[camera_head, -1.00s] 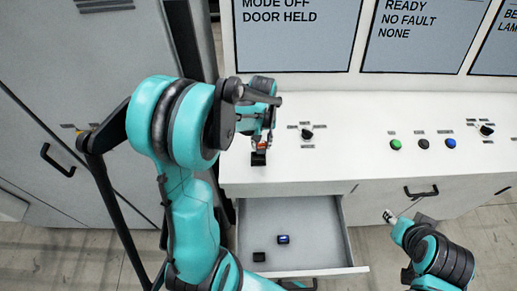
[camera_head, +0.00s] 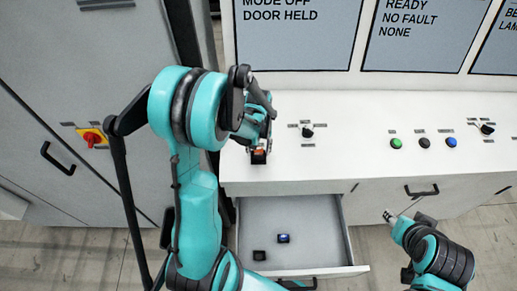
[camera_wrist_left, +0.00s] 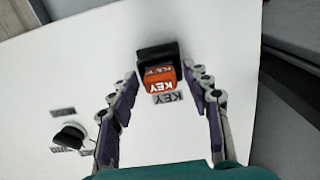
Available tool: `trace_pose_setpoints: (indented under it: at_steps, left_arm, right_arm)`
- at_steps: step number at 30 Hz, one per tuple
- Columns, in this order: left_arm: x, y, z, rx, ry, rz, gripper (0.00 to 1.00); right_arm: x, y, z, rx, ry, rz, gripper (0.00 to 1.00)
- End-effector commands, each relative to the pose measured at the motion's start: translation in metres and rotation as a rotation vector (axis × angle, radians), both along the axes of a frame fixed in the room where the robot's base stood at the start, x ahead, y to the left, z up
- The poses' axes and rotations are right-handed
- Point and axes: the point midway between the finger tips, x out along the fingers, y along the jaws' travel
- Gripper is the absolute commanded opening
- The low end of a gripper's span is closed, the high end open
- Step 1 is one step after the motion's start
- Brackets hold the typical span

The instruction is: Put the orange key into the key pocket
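The orange key (camera_wrist_left: 160,84), lettered KEY, sits at the black key pocket (camera_wrist_left: 158,54) on the white console top. Its orange part faces the left wrist camera and its inner end is hidden. In the head view the key (camera_head: 259,151) shows small above the pocket (camera_head: 258,158). My left gripper (camera_wrist_left: 168,88) is open, with its two fingers spread on either side of the key and clear of it. In the head view it hangs just above and behind the pocket. My right gripper (camera_head: 389,216) is low at the right; its fingers are too small to read.
An open drawer (camera_head: 310,215) below the console holds two small dark items. A black knob (camera_head: 307,132) stands right of the pocket, with several buttons further right. A grey cabinet with a red switch (camera_head: 92,138) is at the left.

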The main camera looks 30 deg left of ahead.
Motion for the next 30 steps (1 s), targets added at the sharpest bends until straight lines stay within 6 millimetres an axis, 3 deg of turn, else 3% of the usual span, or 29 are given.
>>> trace_pose_setpoints:
  at_steps: [11, 14, 24, 30]
  left_arm:
    - [0.0, 0.0, 0.006, 0.0, 0.0, 0.0, 0.51]
    - [0.0, 0.0, 0.021, 0.0, 0.0, 0.0, 0.51]
    - [-0.001, 0.0, 0.095, 0.0, 0.0, 0.0, 0.51]
    - [0.0, 0.0, 0.119, 0.0, 0.0, 0.0, 0.51]
  right_arm:
    - [0.0, 0.0, 0.007, 0.0, 0.0, 0.0, 0.4]
    - [0.0, 0.0, 0.006, 0.0, 0.0, 0.0, 0.4]
    - [0.0, 0.0, 0.009, 0.0, 0.0, 0.0, 0.4]
    - [0.0, 0.0, 0.01, 0.0, 0.0, 0.0, 0.4]
